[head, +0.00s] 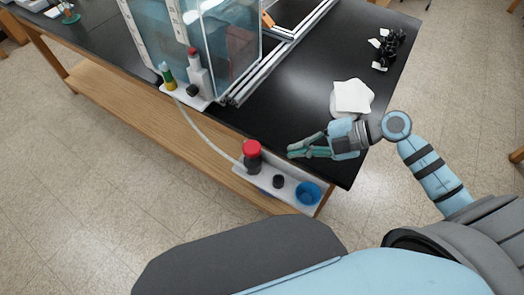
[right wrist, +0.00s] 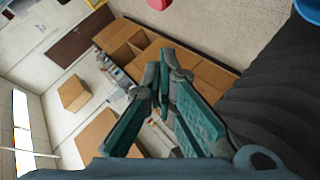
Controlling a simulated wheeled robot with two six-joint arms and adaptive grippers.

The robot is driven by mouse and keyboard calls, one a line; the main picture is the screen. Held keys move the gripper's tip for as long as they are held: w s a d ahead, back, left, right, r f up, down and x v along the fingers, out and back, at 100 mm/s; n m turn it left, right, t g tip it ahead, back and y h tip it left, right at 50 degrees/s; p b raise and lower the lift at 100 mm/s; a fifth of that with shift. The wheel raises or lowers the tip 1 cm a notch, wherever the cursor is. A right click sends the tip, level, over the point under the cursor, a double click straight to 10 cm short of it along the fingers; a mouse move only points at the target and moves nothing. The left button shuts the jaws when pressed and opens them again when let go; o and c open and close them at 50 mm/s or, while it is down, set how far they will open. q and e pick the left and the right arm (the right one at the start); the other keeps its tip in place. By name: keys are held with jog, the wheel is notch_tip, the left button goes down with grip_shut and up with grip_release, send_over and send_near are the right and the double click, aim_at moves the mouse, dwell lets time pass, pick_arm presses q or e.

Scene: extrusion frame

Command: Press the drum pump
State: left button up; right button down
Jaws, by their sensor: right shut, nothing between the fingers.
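The drum pump (head: 252,157) has a red round top over a dark body and stands on a small white shelf (head: 241,172) on the front side of the table. My right gripper (head: 291,153) is shut and empty, just to the right of the pump at table-edge height, apart from it in the picture. In the right wrist view its fingers (right wrist: 165,85) come together with nothing between them. A bit of red, likely the pump top (right wrist: 158,4), shows at the top edge there. My left gripper is not in view.
A black knob (head: 278,181) and a blue cup (head: 307,193) share the shelf. A pale hose (head: 207,137) runs to a second shelf with bottles (head: 193,75). A clear enclosure (head: 222,45) stands behind. White cloths (head: 351,97) lie on the black table.

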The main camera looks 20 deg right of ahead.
jog(key=w+d+f+x, duration=0.1)
jog(key=w+x, duration=0.1)
jog(key=x, duration=0.9)
jog(key=shift+f, duration=0.2)
jog(key=shift+d, duration=0.1)
notch_tip(320, 180, down, 5)
jog(key=b, duration=0.2)
jog(key=shift+b, duration=0.35)
jog(key=shift+s, duration=0.1)
jog(key=s+a+r+p+v, duration=0.1)
jog(key=p+v, duration=0.3)
jog(key=v, duration=0.8)
jog(key=shift+s+r, duration=0.35)
jog(key=shift+s, duration=0.2)
